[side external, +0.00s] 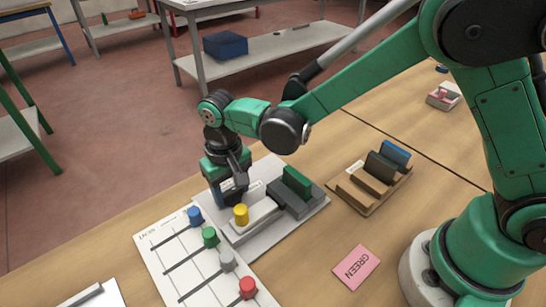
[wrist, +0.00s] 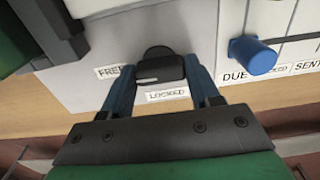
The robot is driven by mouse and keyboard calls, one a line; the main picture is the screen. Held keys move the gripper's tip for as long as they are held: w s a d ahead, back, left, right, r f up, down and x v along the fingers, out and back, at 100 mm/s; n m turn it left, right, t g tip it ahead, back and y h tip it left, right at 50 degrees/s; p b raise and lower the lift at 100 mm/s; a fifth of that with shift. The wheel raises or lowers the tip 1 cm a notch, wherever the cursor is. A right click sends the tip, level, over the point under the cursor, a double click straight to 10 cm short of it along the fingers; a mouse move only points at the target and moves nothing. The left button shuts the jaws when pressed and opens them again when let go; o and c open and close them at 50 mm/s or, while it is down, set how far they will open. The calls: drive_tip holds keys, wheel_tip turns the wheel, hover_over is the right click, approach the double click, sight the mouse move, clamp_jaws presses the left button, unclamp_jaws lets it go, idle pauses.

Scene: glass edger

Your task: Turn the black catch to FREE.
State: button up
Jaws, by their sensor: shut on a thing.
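The black catch (wrist: 160,66) shows in the wrist view on the pale grey face of the edger, with a short white mark on its lower left. The LOCKED label (wrist: 167,94) is just below it and the FREE label (wrist: 110,71) is to its left. My gripper (wrist: 163,78) is shut on the catch, one blue finger on each side. I cannot tell exactly which way the catch points.
A white board (side external: 170,262) with blue, green, grey and red knobs lies left of the edger. A yellow knob (side external: 241,215) and a green slab (side external: 297,182) stand on the edger. A wooden rack (side external: 368,187) and a pink GREEN card (side external: 356,267) are to the right.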

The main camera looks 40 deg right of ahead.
sight(231, 190)
drive_tip(key=o, duration=1.3)
drive_tip(key=shift+r, duration=2.8)
drive_tip(key=s+d+r+t, duration=0.2)
drive_tip(key=d, duration=0.3)
drive_tip(key=s+d+r+t, duration=0.2)
drive_tip(key=s+d, duration=0.1)
drive_tip(key=d, duration=0.2)
drive_tip(key=s+d+r+t, duration=0.3)
drive_tip(key=d, duration=0.2)
drive_tip(key=shift+d, duration=0.25)
